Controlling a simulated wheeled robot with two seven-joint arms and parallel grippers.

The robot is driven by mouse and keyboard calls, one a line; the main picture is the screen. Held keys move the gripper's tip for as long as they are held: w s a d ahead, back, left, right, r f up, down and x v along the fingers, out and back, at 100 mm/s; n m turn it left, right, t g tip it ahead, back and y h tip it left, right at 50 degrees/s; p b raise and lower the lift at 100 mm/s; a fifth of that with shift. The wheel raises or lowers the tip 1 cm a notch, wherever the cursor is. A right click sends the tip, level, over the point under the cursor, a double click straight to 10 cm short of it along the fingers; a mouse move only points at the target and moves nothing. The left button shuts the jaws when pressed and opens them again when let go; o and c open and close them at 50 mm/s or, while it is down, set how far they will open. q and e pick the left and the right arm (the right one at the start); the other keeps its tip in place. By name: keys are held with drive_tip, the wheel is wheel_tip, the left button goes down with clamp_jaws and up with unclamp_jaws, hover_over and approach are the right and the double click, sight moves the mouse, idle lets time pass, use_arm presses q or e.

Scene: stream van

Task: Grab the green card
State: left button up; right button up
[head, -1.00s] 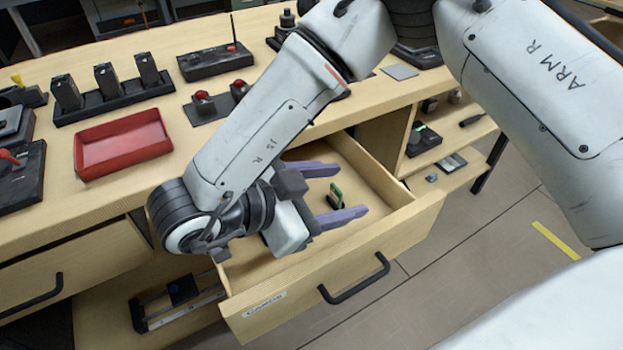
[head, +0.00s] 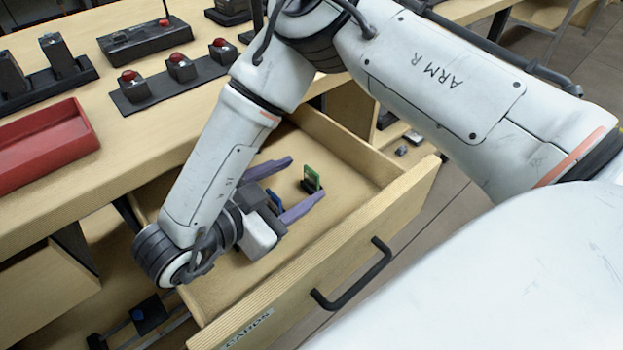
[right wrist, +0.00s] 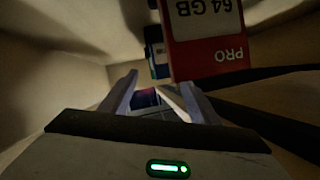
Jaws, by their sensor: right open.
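A small green card (head: 312,179) stands upright in the open drawer (head: 345,185). My right gripper (head: 306,177) is open, low inside the drawer, with its two purple-grey fingers on either side of the card; I cannot tell whether they touch it. A blue card (head: 276,201) shows partly, close to the gripper's palm. In the right wrist view, a red card (right wrist: 207,40) marked "64 GB PRO" looms large above the fingers (right wrist: 158,90). A dark blue-teal card (right wrist: 157,50) is partly hidden behind it. My left gripper is not seen.
The drawer front has a black handle (head: 352,280) and a label reading CARDS. Its walls surround the gripper closely. The bench above holds a red tray (head: 45,145), a panel with red buttons (head: 178,75) and black devices.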

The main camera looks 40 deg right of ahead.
sight(311, 174)
drive_tip(key=shift+b+x, duration=0.35)
drive_tip(key=shift+x, duration=2.35)
drive_tip(key=c, duration=1.1)
